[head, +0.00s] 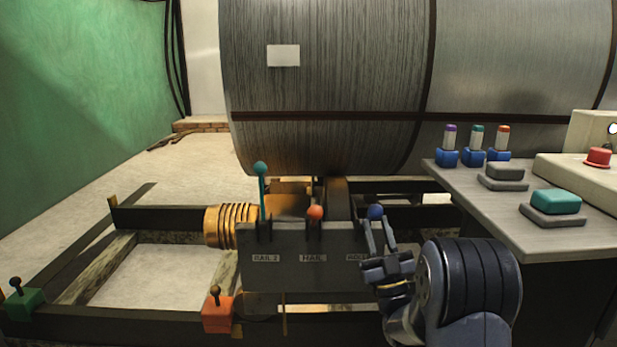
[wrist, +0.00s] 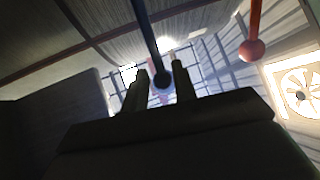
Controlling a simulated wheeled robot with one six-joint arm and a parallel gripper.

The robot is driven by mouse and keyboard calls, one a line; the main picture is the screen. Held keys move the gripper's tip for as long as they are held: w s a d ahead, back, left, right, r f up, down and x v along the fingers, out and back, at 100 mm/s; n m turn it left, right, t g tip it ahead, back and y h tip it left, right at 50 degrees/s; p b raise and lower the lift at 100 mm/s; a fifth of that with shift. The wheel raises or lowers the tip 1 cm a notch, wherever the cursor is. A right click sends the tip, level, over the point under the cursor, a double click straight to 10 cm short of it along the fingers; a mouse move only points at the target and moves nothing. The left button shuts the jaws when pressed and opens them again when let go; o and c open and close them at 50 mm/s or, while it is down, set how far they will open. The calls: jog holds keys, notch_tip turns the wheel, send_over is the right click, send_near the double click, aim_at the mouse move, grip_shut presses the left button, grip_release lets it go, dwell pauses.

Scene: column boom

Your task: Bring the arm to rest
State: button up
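My gripper (head: 377,226) is at the right end of the dark lever box (head: 300,275), just below and in front of a blue-knobbed lever (head: 376,211). Its two fingers stand apart. In the wrist view the blue knob (wrist: 163,80) shows in the gap between the fingertips of my gripper (wrist: 161,72). I cannot tell whether a finger touches it. My arm comes up from the lower right.
The box also has a teal-knobbed lever (head: 262,190) and an orange-knobbed lever (head: 315,213). A grey bench (head: 485,215) with a teal button (head: 555,201) and a red button (head: 598,157) stands at right. A large metal drum (head: 330,90) fills the back.

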aim_at(373, 211)
jog(key=x, duration=0.3)
jog(key=shift+w+r, duration=0.2)
jog(key=shift+w+r+h, duration=0.1)
jog(key=shift+w+h, duration=0.05)
jog(key=shift+h, duration=0.15)
jog(key=shift+s+f, duration=0.25)
jog(key=shift+f, duration=0.15)
jog(key=v, duration=1)
jog(key=x, duration=1.1)
jog(key=shift+s+r, duration=0.15)
jog(key=shift+r, duration=0.3)
jog(key=shift+w+r+m+g+h+p, duration=0.45)
jog(key=shift+w+m+g+h+p, duration=0.3)
jog(key=shift+p, duration=0.2)
